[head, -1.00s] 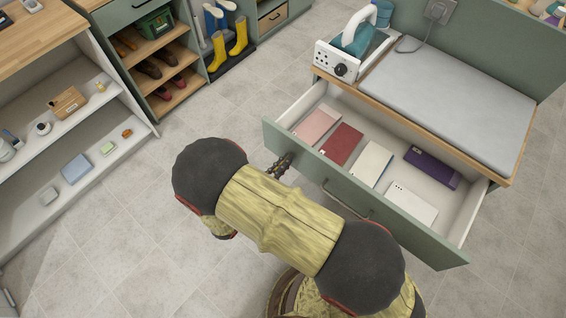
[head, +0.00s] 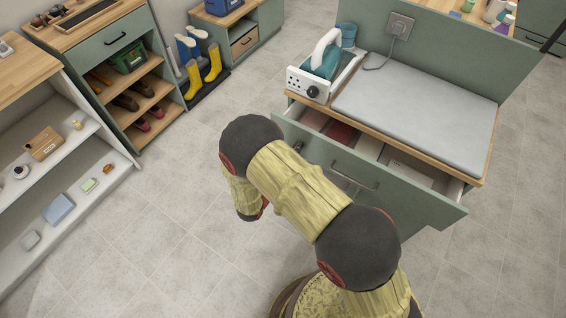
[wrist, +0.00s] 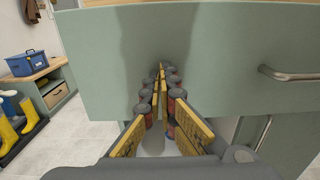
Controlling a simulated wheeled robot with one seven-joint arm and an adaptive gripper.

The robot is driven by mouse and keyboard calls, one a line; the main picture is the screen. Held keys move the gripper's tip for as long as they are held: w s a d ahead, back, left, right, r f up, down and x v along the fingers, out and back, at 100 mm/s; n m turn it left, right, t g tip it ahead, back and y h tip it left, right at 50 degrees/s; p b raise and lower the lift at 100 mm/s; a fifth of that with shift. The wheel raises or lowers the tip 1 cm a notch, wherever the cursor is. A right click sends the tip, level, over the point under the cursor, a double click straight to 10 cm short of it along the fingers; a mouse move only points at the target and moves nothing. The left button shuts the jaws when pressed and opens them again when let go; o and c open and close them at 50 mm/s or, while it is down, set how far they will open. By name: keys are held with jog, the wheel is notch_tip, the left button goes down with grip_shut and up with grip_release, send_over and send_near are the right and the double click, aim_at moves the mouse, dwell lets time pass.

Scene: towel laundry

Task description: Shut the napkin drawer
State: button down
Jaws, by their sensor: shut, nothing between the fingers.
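The napkin drawer (head: 418,193) has a green front and sits partly open under the ironing counter. Folded cloths, one red (head: 341,132) and one pale (head: 368,146), show in the gap behind its front. Its metal handle (head: 355,182) is on the front; in the wrist view the handle (wrist: 290,74) is to the right of my gripper. My gripper (wrist: 161,70) is shut and empty, its tips at the drawer front, left of the handle. They look to be touching it or very close. In the head view my arm mostly hides the gripper.
A shoe shelf (head: 135,85) and yellow boots (head: 214,62) stand at the back left. The tiled floor (head: 170,220) left of my arm is clear.

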jog(key=x, duration=0.9)
jog(key=shift+w+d, duration=0.15)
jog(key=shift+w, duration=0.15)
jog(key=p+v, duration=0.2)
jog(key=v, duration=1.2)
jog(key=shift+p, duration=0.35)
